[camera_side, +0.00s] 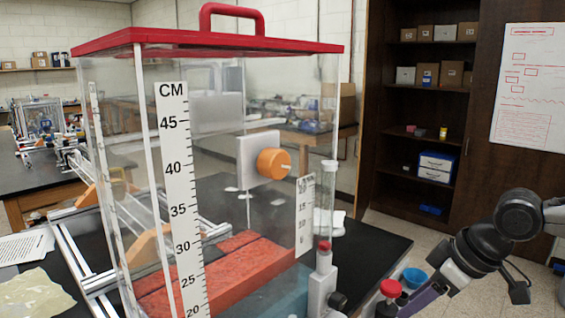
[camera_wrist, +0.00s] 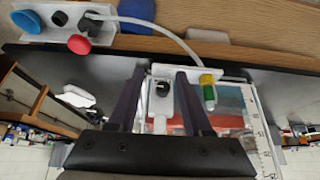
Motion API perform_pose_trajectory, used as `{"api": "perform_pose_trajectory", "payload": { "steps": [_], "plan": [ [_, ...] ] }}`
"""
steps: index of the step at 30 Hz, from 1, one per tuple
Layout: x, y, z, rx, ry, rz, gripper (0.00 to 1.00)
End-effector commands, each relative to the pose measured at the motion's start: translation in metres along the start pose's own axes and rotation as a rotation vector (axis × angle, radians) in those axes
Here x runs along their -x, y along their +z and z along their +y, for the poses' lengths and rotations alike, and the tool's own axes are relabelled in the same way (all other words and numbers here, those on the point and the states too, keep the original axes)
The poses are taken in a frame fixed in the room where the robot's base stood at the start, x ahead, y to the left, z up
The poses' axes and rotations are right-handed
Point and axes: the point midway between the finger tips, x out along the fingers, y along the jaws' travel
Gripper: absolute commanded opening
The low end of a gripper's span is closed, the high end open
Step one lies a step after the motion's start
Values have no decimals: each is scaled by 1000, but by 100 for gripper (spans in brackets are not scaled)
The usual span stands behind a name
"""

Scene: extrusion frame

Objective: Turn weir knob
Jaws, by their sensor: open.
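No label marks the weir knob. A black knob (camera_side: 337,300) sits low on a white block (camera_side: 321,290) at the tank's right corner. In the wrist view a dark round knob (camera_wrist: 163,88) on a white fitting appears between my two dark purple fingers. I take it for the same knob, but cannot be sure. My gripper (camera_wrist: 160,72) is open, with a finger on each side of that knob in the picture; contact is not visible. In the side view a purple finger (camera_side: 427,297) shows at lower right, right of the black knob. An orange knob (camera_side: 273,163) sits higher on the tank.
The clear tank (camera_side: 225,90) has a red lid (camera_side: 210,42) and a CM scale (camera_side: 178,190). A red knob (camera_side: 390,287) and a blue knob (camera_side: 413,277) stand near my finger. They also show at upper left in the wrist view, near a pale hose (camera_wrist: 150,22).

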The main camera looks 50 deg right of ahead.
Motion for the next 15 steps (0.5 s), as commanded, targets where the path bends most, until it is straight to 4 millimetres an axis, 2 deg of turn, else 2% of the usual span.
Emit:
{"api": "perform_pose_trajectory", "payload": {
  "steps": [5,10,13,15],
  "plan": [
    [0,0,0,0,0,0,50],
    [0,8,-3,8,-14,-34,77],
    [9,17,-23,-20,-104,-101,79],
    [20,20,-46,-57,-210,-167,79]
  ]
}}
